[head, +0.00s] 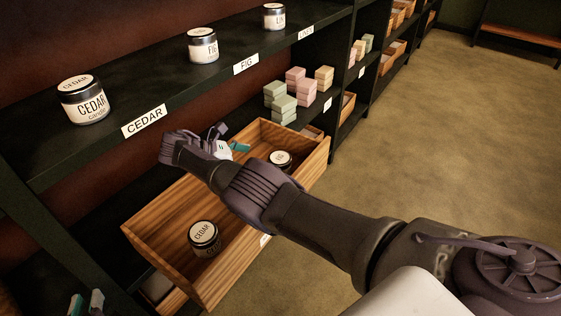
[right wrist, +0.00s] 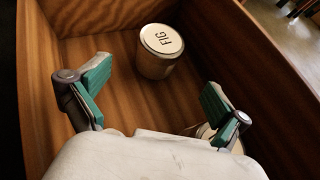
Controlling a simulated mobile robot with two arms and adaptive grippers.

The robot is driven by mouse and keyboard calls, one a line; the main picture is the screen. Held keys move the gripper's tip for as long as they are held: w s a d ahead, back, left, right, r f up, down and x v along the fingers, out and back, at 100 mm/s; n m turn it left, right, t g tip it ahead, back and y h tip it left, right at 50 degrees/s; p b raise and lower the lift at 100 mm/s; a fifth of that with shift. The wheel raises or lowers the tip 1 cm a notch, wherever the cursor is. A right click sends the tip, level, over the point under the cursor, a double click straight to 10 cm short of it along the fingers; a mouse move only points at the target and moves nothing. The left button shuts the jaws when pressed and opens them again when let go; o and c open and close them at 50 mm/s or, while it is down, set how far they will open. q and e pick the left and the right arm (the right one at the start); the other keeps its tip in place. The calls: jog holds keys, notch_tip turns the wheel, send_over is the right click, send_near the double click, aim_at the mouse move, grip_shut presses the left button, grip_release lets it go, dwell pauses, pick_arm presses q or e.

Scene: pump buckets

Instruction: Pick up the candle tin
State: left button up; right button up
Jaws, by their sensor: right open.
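My right gripper (right wrist: 154,92) is open and empty over the drawer. In the right wrist view, a tin with a white FIG lid (right wrist: 161,42) stands beyond the fingertips, untouched. Part of another tin (right wrist: 206,131) shows behind the right-hand finger. My right arm hides the drawer's middle in the head view. My left gripper (head: 86,302) shows at the bottom left, its teal fingertips apart and empty.
Candle tins labelled CEDAR (head: 84,100), FIG (head: 203,46) and a third tin (head: 274,16) stand on the shelf above. Stacked soap blocks (head: 301,86) sit on a lower shelf. The drawer walls bound the right gripper. The floor (head: 440,130) is clear at right.

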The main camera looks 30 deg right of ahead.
aim_at(269, 162)
jog(key=x, duration=0.4)
jog(key=shift+d+f, duration=0.25)
jog(key=shift+d, duration=0.2)
jog(key=x, duration=0.4)
jog(key=shift+d+f, duration=0.15)
jog(key=shift+d, duration=0.2)
pick_arm(q)
jog(key=shift+s+a+f+g, duration=0.15)
jog(key=shift+s+f+g, duration=0.15)
jog(key=shift+f+g, duration=0.35)
pick_arm(e)
jog(key=c, duration=1.3)
pick_arm(q)
jog(key=shift+f, duration=0.2)
pick_arm(e)
jog(key=shift+c, duration=0.2)
